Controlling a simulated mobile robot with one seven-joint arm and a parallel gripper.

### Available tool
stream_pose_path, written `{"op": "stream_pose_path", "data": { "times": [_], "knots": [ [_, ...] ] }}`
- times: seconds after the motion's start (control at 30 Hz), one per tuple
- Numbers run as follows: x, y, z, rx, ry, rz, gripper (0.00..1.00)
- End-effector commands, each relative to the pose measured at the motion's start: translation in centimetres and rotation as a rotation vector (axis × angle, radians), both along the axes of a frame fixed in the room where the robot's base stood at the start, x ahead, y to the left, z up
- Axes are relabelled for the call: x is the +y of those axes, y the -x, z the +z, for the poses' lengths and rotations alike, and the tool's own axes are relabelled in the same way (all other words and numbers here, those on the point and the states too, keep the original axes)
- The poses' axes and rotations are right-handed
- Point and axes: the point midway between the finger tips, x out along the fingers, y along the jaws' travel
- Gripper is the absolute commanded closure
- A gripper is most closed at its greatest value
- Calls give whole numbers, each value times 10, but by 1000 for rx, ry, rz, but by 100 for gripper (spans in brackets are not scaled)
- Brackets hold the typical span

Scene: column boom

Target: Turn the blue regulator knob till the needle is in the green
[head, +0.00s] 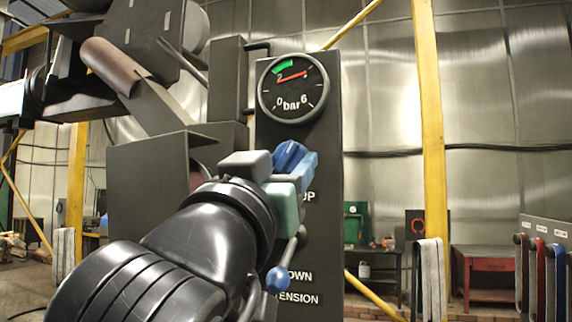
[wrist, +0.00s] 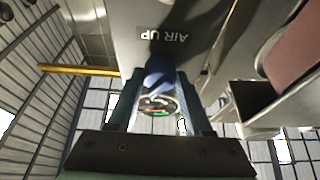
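The blue regulator knob (head: 290,157) sits on the dark panel (head: 324,140) below the gauge. The round gauge (head: 292,88) is marked 0, 2, 6 and bar. Its green band (head: 283,65) is at the upper left. The red needle (head: 293,76) lies below and to the right of the band, apart from it. My gripper (head: 296,172) is up at the knob. In the wrist view the fingers (wrist: 160,78) stand on both sides of the knob (wrist: 157,72), with little or no gap. Whether they press on it cannot be told.
The lettering AIR UP (wrist: 162,36) shows on the panel in the wrist view. A small lever with a blue ball (head: 277,279) is low on the panel, close to my arm. A yellow post (head: 430,120), red table (head: 488,268) and rack of coloured hoses (head: 545,265) stand to the right.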

Motion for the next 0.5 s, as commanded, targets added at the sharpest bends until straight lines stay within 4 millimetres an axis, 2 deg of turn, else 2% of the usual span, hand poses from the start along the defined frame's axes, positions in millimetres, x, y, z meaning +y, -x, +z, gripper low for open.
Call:
{"op": "stream_pose_path", "data": {
  "times": [0.03,0.2,0.5],
  "knots": [
    [0,0,0,0,0,0,71],
    [0,0,0,0,0,0,100],
    [1,0,0,-10,-27,0,100]
  ]
}}
